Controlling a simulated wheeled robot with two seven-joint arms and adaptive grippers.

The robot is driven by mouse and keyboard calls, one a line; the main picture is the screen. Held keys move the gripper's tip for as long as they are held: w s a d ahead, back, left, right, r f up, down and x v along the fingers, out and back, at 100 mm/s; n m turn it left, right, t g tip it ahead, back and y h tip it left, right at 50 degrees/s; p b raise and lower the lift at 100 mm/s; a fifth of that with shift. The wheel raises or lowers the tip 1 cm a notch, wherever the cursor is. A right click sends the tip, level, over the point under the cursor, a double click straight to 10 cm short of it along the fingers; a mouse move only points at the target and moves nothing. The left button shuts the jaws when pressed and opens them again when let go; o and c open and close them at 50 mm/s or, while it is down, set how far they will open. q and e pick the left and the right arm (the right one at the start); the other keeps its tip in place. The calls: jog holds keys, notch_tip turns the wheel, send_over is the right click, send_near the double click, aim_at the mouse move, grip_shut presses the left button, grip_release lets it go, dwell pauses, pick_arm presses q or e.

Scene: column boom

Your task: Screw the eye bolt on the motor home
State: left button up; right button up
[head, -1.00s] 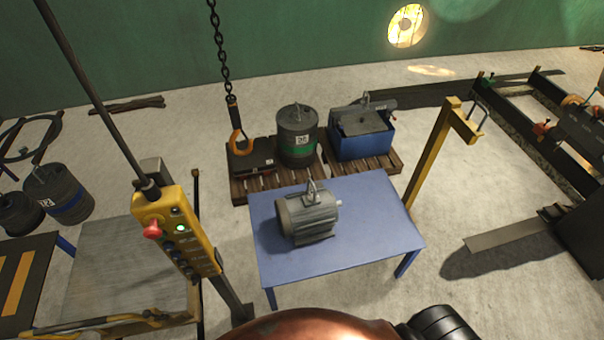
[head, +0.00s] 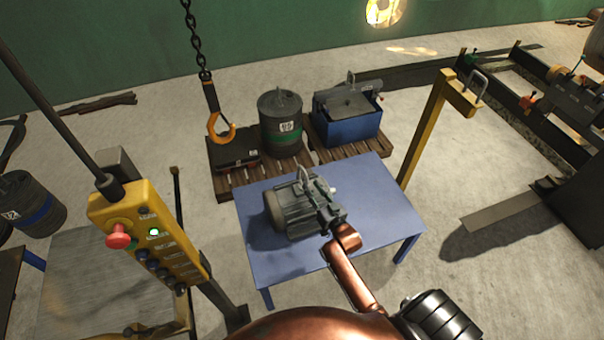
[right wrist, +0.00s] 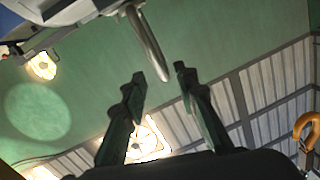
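The grey ribbed motor (head: 287,212) lies on the blue table (head: 262,262). The eye bolt (head: 301,177) stands upright on top of it, its ring partly behind my gripper. My right gripper (head: 318,187) is at the motor's right side, close to the ring. In the right wrist view my right gripper (right wrist: 159,74) is open, with a clear gap between its two fingers. The motor also shows there (right wrist: 60,17). My left gripper is not in view.
An orange hook (head: 222,130) hangs on a chain behind the table. A drum (head: 280,125) and a blue box (head: 345,125) stand on pallets there. A yellow pendant (head: 150,235) is at the left, a yellow post (head: 425,130) at the right. Bare floor lies right of the table.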

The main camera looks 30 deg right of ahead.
aim_at(303, 169)
jog(key=w, duration=0.2)
jog(key=w+r, duration=0.1)
jog(key=w, duration=0.1)
jog(key=w+r+b, duration=0.1)
jog(key=w, duration=0.1)
jog(key=shift+w+d, duration=0.35)
jog(key=shift+w+d+f, duration=0.1)
jog(key=shift+w, duration=0.65)
jog(key=c, duration=0.5)
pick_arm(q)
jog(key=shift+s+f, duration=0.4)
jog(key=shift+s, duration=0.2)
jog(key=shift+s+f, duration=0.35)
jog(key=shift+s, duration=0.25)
pick_arm(e)
grip_shut()
